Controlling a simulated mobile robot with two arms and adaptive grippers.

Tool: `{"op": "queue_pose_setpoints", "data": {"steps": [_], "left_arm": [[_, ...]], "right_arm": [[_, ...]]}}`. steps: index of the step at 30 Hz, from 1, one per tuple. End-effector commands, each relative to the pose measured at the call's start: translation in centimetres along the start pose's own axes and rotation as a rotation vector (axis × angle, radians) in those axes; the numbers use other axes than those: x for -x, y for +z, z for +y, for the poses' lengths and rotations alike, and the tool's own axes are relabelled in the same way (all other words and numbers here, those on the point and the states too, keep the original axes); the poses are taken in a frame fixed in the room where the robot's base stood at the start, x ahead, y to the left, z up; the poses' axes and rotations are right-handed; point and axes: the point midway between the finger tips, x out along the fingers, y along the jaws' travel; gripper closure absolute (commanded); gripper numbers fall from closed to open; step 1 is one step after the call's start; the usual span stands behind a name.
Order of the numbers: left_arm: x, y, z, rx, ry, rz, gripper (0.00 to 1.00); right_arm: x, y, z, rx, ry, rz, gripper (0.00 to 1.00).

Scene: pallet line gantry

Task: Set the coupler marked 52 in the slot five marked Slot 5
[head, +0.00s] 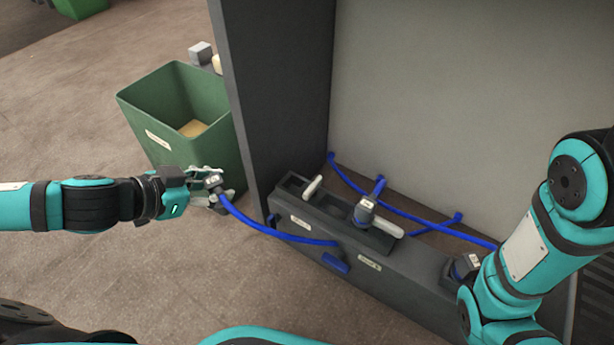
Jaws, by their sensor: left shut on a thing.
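My left gripper (206,178) is shut on a grey coupler (217,194) with a white tag too small to read. It holds the coupler in the air left of the slot rail, in front of the green bin. A blue hose runs from the coupler to the rail's front. The dark grey slot rail (345,268) carries small white labels, also unreadable, so I cannot tell which slot is Slot 5. Another coupler (364,211) stands in a middle slot, with a white lever beside it. A further grey coupler (462,268) sits farther right, partly behind my right arm. My right gripper is not visible.
A green bin (165,108) with a tan item inside stands behind my left gripper. A dark upright panel (275,90) rises at the rail's left end. Blue hoses (405,213) cross behind the rail. The floor at lower left is mostly clear.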

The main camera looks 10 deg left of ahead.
Motion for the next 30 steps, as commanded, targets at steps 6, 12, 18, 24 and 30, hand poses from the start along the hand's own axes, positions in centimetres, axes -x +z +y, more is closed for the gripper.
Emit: {"op": "queue_pose_setpoints", "data": {"steps": [6,12,18,24,30], "left_arm": [[-0.9,-1.8,0.3,0.008,0.004,0.006,1.0],[-4.0,-3.2,1.3,0.005,0.004,0.01,1.0],[-8.8,-5.5,2.7,0.001,0.004,0.012,1.0],[-12.1,-7.6,3.6,-0.001,0.003,0.006,1.0],[-13.2,-8.3,3.9,0.0,0.001,-0.001,1.0]], "right_arm": [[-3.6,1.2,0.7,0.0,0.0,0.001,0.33],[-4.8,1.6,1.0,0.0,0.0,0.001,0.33],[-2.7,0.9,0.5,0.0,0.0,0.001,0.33],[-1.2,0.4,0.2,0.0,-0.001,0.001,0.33],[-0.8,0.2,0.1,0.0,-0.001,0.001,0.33]]}}
